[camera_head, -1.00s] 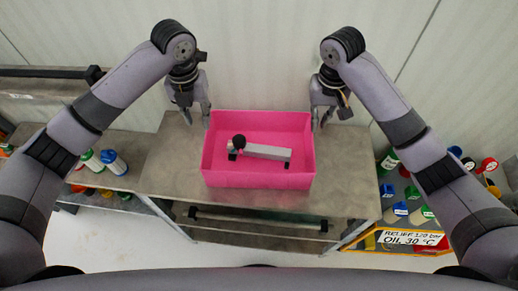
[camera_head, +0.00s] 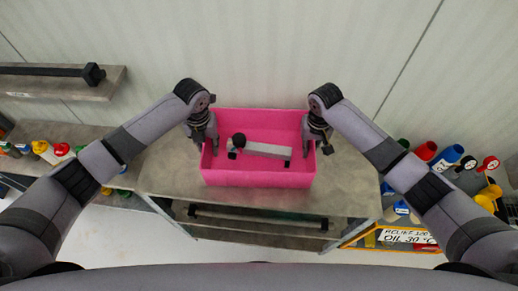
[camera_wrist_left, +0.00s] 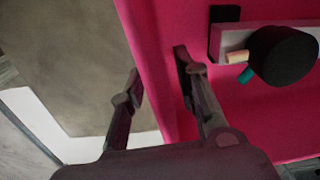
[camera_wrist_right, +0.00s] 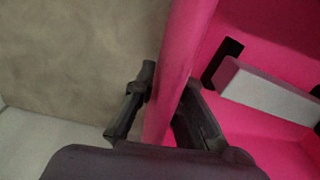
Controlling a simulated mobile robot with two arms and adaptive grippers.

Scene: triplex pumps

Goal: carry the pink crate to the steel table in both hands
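The pink crate (camera_head: 258,179) rests on a grey tabletop. A grey bar with a black round knob (camera_head: 262,149) lies inside it. My left gripper (camera_head: 207,137) is at the crate's left wall, with one finger outside and one inside; in the left wrist view the fingers (camera_wrist_left: 160,82) close around the pink rim. My right gripper (camera_head: 317,135) is at the right wall in the same way; in the right wrist view its fingers (camera_wrist_right: 168,92) press close on both sides of the rim. I cannot tell which surface is the steel table.
The grey tabletop (camera_head: 168,172) has bare room on both sides of the crate. Bottles (camera_head: 50,150) stand at the left, and bottles and gauges (camera_head: 450,160) at the right above a yellow sign rack (camera_head: 408,238). A wall is behind.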

